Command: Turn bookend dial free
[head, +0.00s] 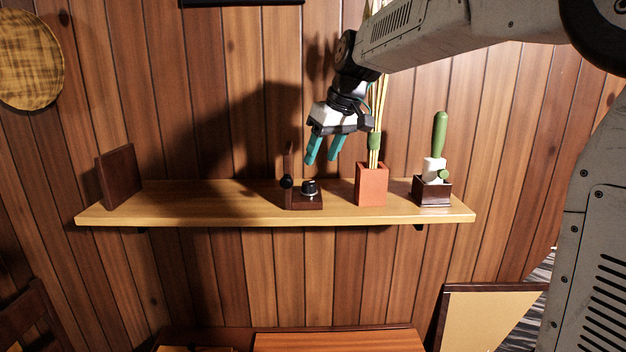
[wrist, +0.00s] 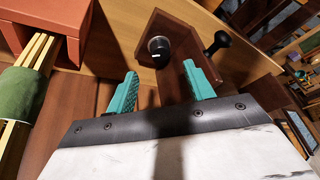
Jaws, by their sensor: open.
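The bookend (head: 290,172) is a dark brown wooden piece with an upright plate and a flat base on the wall shelf, right of the shelf's middle. A black dial (head: 309,187) with a light mark sits on its base, and a black ball knob (head: 286,182) sticks out at its left. In the wrist view the dial (wrist: 159,48) shows beyond and between my fingertips, and the ball knob (wrist: 221,40) is to its right. My gripper (head: 323,152) is open and empty, above the dial, with teal fingers pointing down and apart from the bookend.
A terracotta square pot (head: 371,187) with tall stalks wrapped in green stands just right of the bookend. Farther right is a dark box (head: 432,192) with a green-handled object. A brown panel (head: 119,175) stands at the left of the shelf (head: 210,204); between is bare shelf.

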